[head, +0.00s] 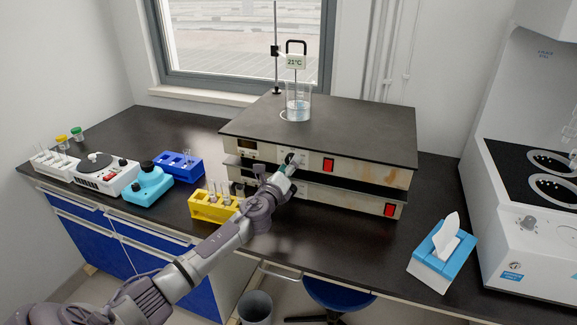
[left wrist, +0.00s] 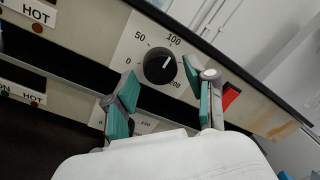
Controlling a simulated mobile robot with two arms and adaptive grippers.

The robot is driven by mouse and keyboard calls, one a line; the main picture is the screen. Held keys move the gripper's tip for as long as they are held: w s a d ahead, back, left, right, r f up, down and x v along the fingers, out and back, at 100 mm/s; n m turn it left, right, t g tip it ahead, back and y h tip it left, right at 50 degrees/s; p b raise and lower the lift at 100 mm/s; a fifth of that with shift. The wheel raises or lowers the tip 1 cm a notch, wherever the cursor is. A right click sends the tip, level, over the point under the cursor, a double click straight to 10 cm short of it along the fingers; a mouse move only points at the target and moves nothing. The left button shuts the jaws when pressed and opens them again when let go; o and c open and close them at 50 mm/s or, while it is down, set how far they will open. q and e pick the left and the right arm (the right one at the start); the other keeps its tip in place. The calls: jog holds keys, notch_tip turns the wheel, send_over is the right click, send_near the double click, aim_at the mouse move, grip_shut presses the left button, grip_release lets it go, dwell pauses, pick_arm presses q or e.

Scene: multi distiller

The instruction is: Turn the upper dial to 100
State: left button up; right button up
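The upper dial (left wrist: 160,67) is a black round knob on a white scale plate marked 0, 50, 100 and 200. Its white mark points to the upper right, clockwise of the 100 label. My left gripper (left wrist: 159,75) is open, with teal finger pads apart on either side of the knob; I cannot tell whether they touch it. In the head view my left gripper (head: 289,167) is at the front of the upper hotplate (head: 360,172) and partly covers the dial. My right gripper is not in view.
The lower unit (head: 350,198) has its own scale, mostly hidden by my gripper. A red switch (head: 328,165) is right of the dial. A beaker (head: 298,104) stands on the hotplate. A yellow rack (head: 212,207) with tubes is left of my arm; a tissue box (head: 440,258) is right.

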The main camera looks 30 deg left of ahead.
pick_arm(q)
jog(key=shift+r, duration=0.1)
jog(key=v, duration=1.2)
dwell(0.4)
